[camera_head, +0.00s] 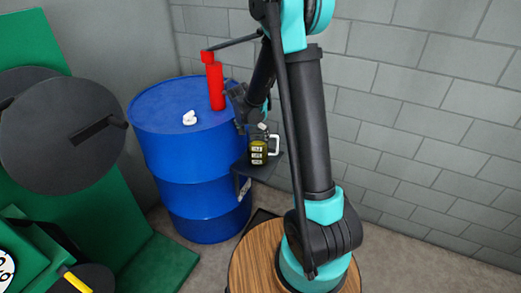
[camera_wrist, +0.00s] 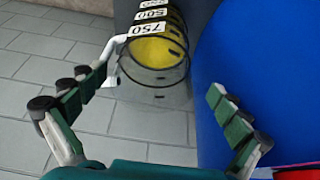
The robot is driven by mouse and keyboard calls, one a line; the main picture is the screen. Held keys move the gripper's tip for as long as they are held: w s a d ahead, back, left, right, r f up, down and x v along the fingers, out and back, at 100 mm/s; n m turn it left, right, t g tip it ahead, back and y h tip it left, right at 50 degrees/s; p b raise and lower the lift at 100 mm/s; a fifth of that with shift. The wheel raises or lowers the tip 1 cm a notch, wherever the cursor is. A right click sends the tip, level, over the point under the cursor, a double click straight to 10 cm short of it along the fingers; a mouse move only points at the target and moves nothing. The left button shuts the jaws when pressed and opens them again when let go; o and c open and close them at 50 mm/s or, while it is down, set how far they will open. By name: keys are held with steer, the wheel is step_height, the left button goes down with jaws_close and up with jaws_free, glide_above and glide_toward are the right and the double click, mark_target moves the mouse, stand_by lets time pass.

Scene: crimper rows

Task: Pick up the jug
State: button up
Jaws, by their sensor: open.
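The jug (camera_head: 258,150) is clear, with yellowish liquid, white number labels and a white handle. In the head view it stands upright on a dark ledge beside the blue barrel. In the wrist view the jug (camera_wrist: 155,60) is at the top centre, ahead of the fingers, with its handle on the left close to the left finger. My gripper (camera_wrist: 160,85) is open and empty, its green-padded fingers spread wide. In the head view my gripper (camera_head: 243,108) is just above and left of the jug, partly hidden by my arm. I cannot tell whether a finger touches the handle.
The blue barrel (camera_head: 195,165) stands directly left of the jug and fills the right of the wrist view. A red bottle (camera_head: 215,85) and a small white object (camera_head: 189,118) are on its top. A grey block wall (camera_head: 400,110) is behind. Green machinery (camera_head: 60,160) stands at left.

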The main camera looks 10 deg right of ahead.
mark_target(263, 146)
steer(key=x, duration=0.6)
steer(key=shift+s+d+f, duration=0.1)
steer(key=shift+d+f, duration=0.2)
steer(key=shift+d, duration=0.05)
steer(key=c, duration=1.5)
steer(key=shift+o, duration=0.2)
